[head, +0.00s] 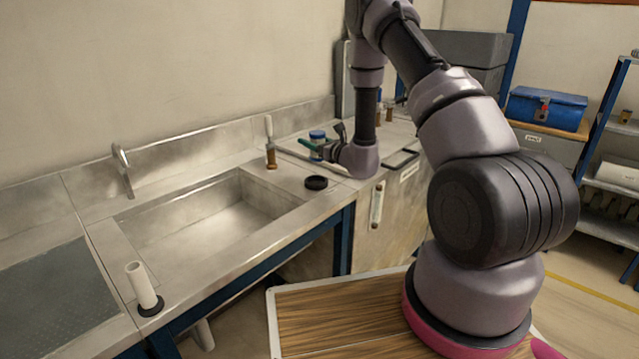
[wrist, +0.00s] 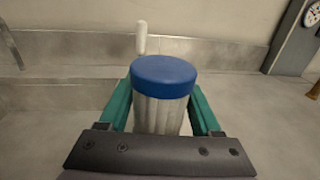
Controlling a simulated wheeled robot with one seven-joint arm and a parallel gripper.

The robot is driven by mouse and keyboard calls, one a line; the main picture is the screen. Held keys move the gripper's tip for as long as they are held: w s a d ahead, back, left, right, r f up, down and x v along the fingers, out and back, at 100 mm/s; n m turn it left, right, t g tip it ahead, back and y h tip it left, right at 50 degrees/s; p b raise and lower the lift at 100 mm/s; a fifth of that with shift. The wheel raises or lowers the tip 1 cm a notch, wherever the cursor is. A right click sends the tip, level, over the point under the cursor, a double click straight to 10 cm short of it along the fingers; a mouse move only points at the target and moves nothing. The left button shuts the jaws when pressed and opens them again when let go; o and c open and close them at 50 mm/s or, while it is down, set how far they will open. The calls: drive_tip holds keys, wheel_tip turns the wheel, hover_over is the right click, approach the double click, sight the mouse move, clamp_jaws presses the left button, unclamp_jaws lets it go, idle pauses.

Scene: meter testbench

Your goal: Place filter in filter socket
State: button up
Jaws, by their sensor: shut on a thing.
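The filter (wrist: 162,108) has a blue cap and a white pleated body and stands upright between the green fingers of my gripper (wrist: 160,112). My gripper is shut on its sides. In the head view the filter's blue cap (head: 318,134) shows above the steel counter, with my gripper (head: 318,148) around it. A black round ring (head: 316,183) lies on the counter near the front edge, right of the sink; it may be the filter socket, but I cannot tell for sure. The filter's lower end is hidden in the wrist view.
A steel sink (head: 215,215) lies left of my gripper. A white-handled tool with a brown base (head: 270,150) stands behind the sink's right corner. A white tube in a black base (head: 143,287) stands at the left front. A flat dark-framed item (head: 401,160) lies to the right.

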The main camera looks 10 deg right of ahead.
drive_tip(key=shift+y, duration=0.3)
drive_tip(key=shift+w+a+f, duration=0.1)
drive_tip(key=shift+w+f, duration=0.05)
drive_tip(key=shift+f, duration=2.3)
drive_tip(key=shift+w+a+f, duration=0.1)
drive_tip(key=shift+w+f, duration=0.05)
drive_tip(key=shift+f, duration=2.3)
drive_tip(key=shift+f, duration=0.15)
drive_tip(key=o, duration=1.5)
